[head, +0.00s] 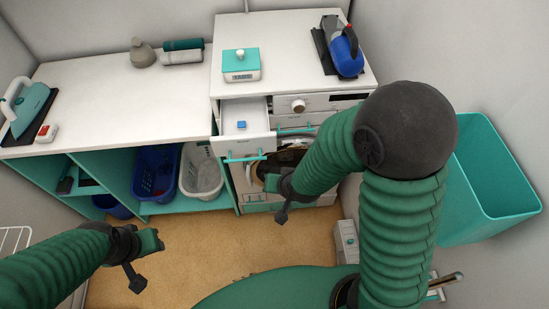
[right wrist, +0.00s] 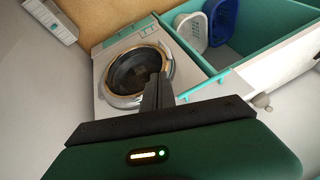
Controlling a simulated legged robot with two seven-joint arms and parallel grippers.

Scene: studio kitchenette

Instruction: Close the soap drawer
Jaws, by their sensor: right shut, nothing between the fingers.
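The soap drawer (head: 258,138) is a white drawer with a teal bar handle (head: 243,156). It is pulled out at the upper left of the washing machine front, with a small blue block (head: 241,125) inside. My right gripper (head: 262,172) is just below and right of the drawer front, in front of the machine's round door. Its fingers also show in the right wrist view (right wrist: 158,91), shut and empty. I cannot tell whether it touches the drawer. My left gripper (head: 154,240) is low at the left, over the floor, away from the drawer; its jaw opening is unclear.
The washing machine (right wrist: 101,72) has a round dark door. A teal scale (head: 241,66) and a blue iron-like appliance (head: 345,52) stand on the counter above. Blue (head: 155,171) and white (head: 202,172) baskets sit in the left shelf. A teal bin (head: 490,190) is at right.

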